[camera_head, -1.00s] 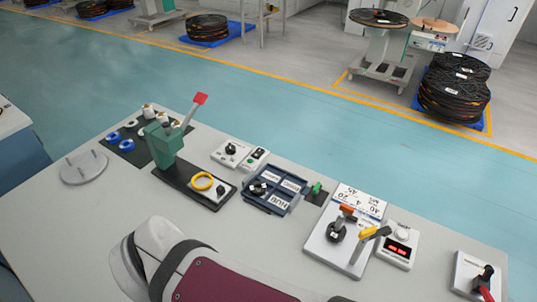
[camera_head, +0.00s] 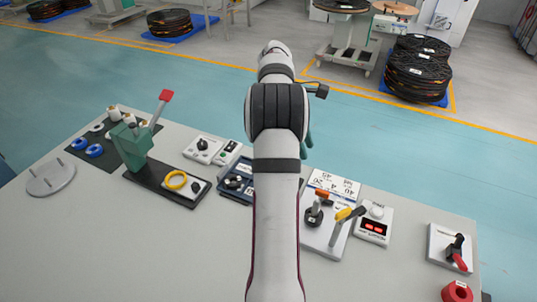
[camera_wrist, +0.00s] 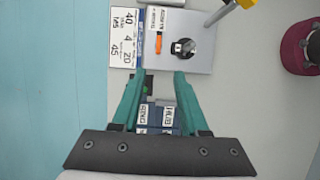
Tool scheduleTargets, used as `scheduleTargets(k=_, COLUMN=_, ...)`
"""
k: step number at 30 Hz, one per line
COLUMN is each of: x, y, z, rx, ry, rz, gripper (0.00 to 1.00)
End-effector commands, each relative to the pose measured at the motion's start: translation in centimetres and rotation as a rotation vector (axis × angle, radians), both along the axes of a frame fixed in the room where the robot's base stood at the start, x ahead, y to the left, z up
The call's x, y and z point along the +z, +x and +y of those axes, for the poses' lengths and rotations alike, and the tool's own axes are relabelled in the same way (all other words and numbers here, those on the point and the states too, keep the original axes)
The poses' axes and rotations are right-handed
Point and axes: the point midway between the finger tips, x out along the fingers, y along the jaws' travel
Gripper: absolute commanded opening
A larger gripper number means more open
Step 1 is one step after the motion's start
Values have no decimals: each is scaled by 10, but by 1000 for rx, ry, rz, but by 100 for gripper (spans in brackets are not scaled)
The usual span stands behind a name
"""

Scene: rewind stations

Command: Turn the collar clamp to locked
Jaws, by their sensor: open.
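A black round hub with an orange lever (camera_head: 323,196), which looks like the collar clamp, stands on a light grey plate (camera_head: 322,236). In the wrist view the hub (camera_wrist: 183,48) is ahead of my fingers near the top, with the orange part on its left; its lock marking is too small to read. A yellow-tipped lever (camera_head: 349,213) stands on the same plate. My gripper (camera_wrist: 159,74) is open and empty, above the table and apart from the clamp. In the head view my arm hides most of the gripper.
A dark blue tray (camera_head: 236,183) with labelled blocks lies below my fingers. A number card (camera_head: 334,184) is behind the plate. A box with a red display (camera_head: 373,227) and a red-handled switch (camera_head: 458,254) stand to the right. A green press (camera_head: 130,147) stands at left.

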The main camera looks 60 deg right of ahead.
Motion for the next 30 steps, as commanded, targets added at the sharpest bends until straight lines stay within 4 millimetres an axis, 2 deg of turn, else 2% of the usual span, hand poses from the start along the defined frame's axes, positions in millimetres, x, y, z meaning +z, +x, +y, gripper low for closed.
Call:
scheduleTargets(k=5, x=-26, y=-16, z=-4, rx=5, ry=11, rz=6, gripper=44)
scheduleTargets(k=12, x=-94, y=-43, z=-3, rx=6, ry=10, rz=5, gripper=44)
scheduleTargets(k=18, x=-133, y=-59, z=-3, rx=5, ry=7, rz=4, gripper=44)
scheduleTargets(k=23, x=-145, y=-63, z=-4, rx=6, ry=5, rz=3, gripper=44)
scheduleTargets(k=30, x=-147, y=-64, z=-4, rx=6, ry=5, rz=2, gripper=44)
